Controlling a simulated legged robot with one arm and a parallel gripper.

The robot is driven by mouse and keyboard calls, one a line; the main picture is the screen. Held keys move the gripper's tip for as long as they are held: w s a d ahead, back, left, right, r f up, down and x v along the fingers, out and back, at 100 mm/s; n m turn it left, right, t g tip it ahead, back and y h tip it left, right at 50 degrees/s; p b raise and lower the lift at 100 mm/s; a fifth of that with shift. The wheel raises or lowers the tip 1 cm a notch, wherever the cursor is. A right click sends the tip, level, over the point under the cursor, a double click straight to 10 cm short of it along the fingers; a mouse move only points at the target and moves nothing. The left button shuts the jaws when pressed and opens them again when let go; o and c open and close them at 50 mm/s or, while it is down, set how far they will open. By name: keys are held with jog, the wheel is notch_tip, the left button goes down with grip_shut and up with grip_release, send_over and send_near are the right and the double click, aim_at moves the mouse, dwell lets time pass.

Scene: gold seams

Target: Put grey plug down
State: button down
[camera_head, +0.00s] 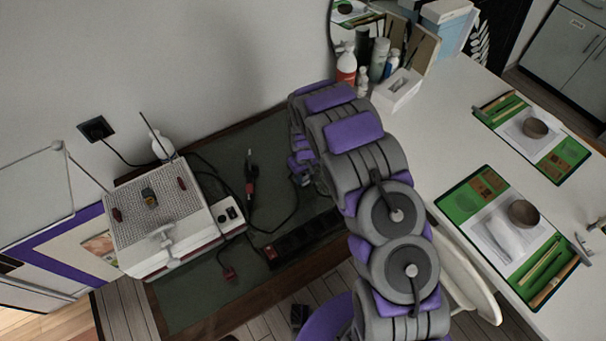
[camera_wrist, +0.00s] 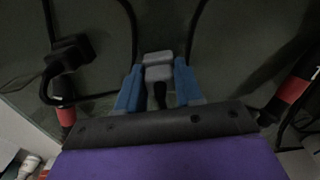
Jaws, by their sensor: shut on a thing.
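The grey plug (camera_wrist: 157,58) is between the two blue fingers of my gripper (camera_wrist: 158,74) in the wrist view. My gripper is shut on it, with the plug's pale end past the fingertips and a dark part between the fingers. The green table top (camera_wrist: 225,45) lies below; I cannot tell whether the plug touches it. In the head view my arm hides much of the gripper, and I cannot make out the plug clearly.
The green table (camera_head: 205,297) holds a white device with a metal mesh top (camera_head: 150,205), a black and red tool (camera_head: 251,178), a black power strip (camera_head: 305,237) and a red plug (camera_head: 229,273). Black cables cross it. A white table (camera_head: 455,140) stands at right.

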jog(key=shift+a+f, duration=0.25)
jog(key=shift+f, duration=0.15)
jog(key=c, duration=1)
grip_release()
jog(key=shift+a, duration=0.25)
jog(key=shift+o, duration=1.3)
jog(key=shift+d, duration=0.35)
jog(key=shift+r, duration=0.2)
jog(key=shift+a+r, duration=0.1)
jog(key=shift+r, duration=0.15)
notch_tip(320, 180, up, 12)
jog(key=p, duration=0.2)
jog(key=shift+r, duration=0.15)
